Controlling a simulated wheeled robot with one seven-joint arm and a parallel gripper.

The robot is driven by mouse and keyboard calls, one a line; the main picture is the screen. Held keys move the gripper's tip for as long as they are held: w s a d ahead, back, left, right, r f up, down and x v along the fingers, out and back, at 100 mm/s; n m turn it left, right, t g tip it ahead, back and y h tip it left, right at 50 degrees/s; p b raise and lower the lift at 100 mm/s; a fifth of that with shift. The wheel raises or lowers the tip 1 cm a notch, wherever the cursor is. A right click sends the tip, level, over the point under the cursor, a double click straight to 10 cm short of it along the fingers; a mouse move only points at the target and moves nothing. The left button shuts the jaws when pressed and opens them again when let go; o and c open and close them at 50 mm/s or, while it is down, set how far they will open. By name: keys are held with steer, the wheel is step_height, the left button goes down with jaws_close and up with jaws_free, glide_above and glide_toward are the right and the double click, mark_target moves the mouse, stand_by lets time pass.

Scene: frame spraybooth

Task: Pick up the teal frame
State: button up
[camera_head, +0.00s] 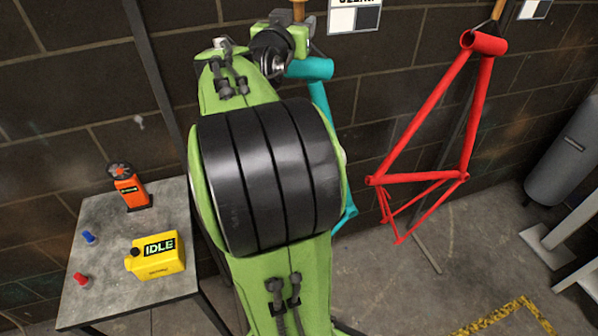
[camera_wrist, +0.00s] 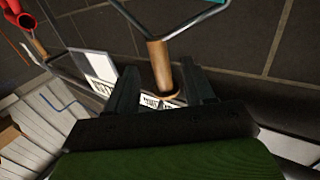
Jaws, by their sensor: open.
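The teal frame (camera_head: 318,90) hangs by the brick wall in the camera_head view, mostly hidden behind my green arm. A small teal piece shows at the top edge of the camera_wrist view (camera_wrist: 216,2). A wooden handle (camera_head: 299,10) on a wire hanger is above the teal frame. In the camera_wrist view this handle (camera_wrist: 158,62) lies between the two dark fingers of my gripper (camera_wrist: 162,84), which are apart. I cannot tell whether either finger touches it. My gripper's fingers are hidden in the camera_head view.
A red frame (camera_head: 425,110) hangs to the right. On the left, a grey table (camera_head: 100,230) holds a yellow box (camera_head: 156,258) reading IDLE, an orange device (camera_head: 130,190), and small blue and red items. A grey cylinder (camera_head: 565,152) is at far right.

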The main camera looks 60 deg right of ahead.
steer(key=d+p, duration=0.1)
steer(key=d, duration=0.2)
steer(key=w+d+p, duration=0.1)
steer(key=d, duration=0.1)
steer(key=shift+w+d, duration=0.15)
steer(key=shift+d, duration=0.25)
steer(key=shift+a+r, duration=0.15)
steer(key=shift+a, duration=0.15)
steer(key=shift+c, duration=0.9)
jaws_close()
steer(key=shift+d+r, duration=0.1)
steer(key=shift+r, duration=0.05)
